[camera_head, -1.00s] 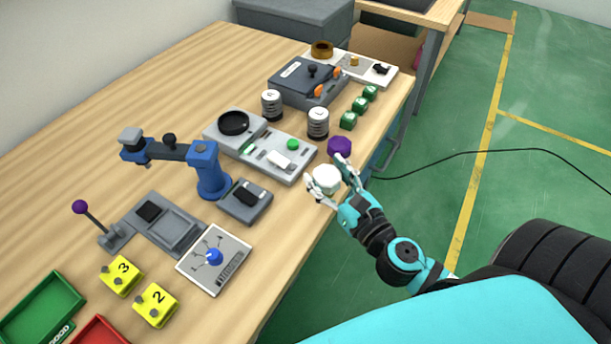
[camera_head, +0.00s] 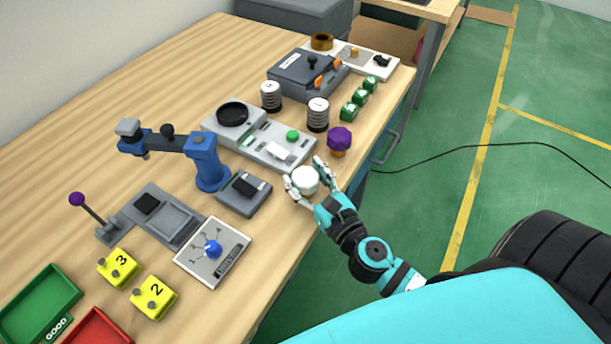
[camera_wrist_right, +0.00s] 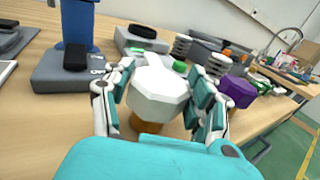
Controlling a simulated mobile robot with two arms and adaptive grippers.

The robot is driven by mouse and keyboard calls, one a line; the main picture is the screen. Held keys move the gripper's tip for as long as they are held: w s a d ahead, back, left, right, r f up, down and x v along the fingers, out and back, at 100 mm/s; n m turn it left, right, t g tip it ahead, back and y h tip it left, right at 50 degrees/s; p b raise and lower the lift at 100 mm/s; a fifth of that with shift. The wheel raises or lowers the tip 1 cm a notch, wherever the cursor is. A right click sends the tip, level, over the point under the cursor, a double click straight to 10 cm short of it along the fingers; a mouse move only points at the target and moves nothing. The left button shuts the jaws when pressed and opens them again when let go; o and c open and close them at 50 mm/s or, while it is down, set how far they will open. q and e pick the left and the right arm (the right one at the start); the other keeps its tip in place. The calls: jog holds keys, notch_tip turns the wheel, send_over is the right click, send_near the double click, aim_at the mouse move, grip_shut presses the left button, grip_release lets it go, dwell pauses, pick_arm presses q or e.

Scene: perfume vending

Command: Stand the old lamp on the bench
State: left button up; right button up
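The old lamp appears to be the white, faceted knob-like piece (camera_head: 306,180), with an orange-brown base under it in the right wrist view (camera_wrist_right: 158,95). My right gripper (camera_head: 303,174) has its fingers on both sides of it and is shut on it. The lamp is upright, over the front edge area of the wooden bench (camera_head: 75,180). I cannot tell whether its base touches the bench top. A similar purple lamp (camera_head: 340,138) with an orange base stands on the bench, just beyond the gripper. My left gripper is not in view.
A grey device with a green button (camera_head: 292,136) and a small grey box (camera_head: 244,193) lie close to the gripper. A blue arm-like stand (camera_head: 208,160), striped cylinders (camera_head: 318,115) and green blocks (camera_head: 349,110) stand around. Bare wood shows along the front edge.

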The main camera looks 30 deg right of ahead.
jog(key=o, duration=0.5)
jog(key=shift+c, duration=0.2)
jog(key=shift+r, duration=0.15)
jog(key=shift+s, duration=0.25)
jog(key=s+b, duration=0.5)
jog(key=s, duration=0.6)
jog(key=shift+s+d+b, duration=0.25)
jog(key=shift+d+b, duration=0.1)
